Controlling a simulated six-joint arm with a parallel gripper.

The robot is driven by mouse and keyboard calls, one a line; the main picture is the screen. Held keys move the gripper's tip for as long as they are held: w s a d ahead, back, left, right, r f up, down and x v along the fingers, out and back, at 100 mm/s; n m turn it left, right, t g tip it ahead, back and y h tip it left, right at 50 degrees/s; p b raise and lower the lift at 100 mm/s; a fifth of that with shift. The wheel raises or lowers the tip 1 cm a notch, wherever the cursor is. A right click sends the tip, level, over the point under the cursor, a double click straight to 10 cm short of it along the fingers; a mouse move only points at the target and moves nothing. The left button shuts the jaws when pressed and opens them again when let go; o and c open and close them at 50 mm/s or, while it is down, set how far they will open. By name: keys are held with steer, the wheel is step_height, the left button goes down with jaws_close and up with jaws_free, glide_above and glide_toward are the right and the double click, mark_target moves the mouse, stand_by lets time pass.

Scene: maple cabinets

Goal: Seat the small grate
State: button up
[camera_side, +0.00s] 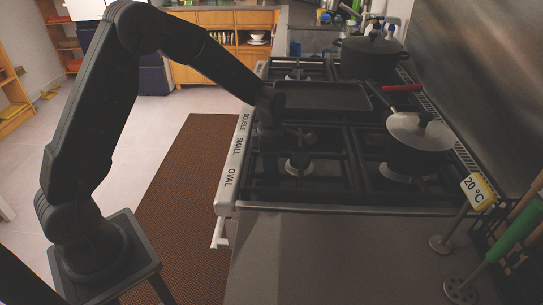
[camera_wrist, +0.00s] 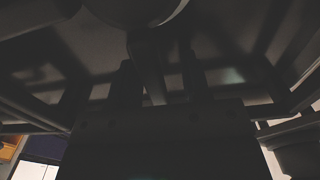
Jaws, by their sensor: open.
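The gas hob (camera_side: 330,140) carries black cast grates; its front edge is lettered DOUBLE, SMALL and OVAL. My gripper (camera_side: 268,128) is low over the front of the hob, by the SMALL label (camera_side: 238,145). A black grate (camera_side: 325,160) lies to the right of and nearer than my gripper, around a burner (camera_side: 298,164). I cannot tell which grate is the small one, or whether it sits level. In the dark wrist view my open gripper (camera_wrist: 158,80) has its fingers on either side of a dark bar (camera_wrist: 147,65); contact cannot be made out. A round part shows at the top.
A flat black griddle pan (camera_side: 322,96) lies just beyond my gripper. A lidded pan (camera_side: 420,131) and a black pot (camera_side: 370,57) stand on the back burners.

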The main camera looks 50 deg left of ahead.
step_height(320, 180, up, 14)
steer(key=s+d+r+m+t, duration=0.3)
steer(key=s+r+m, duration=0.4)
steer(key=s+m, duration=0.45)
steer(key=s+d+f+m+t, duration=0.1)
steer(key=s+m+t, duration=0.1)
steer(key=s+m, duration=1.1)
steer(key=shift+s+d+m+t, duration=0.15)
steer(key=shift+m+t, duration=0.15)
steer(key=shift+m, duration=0.95)
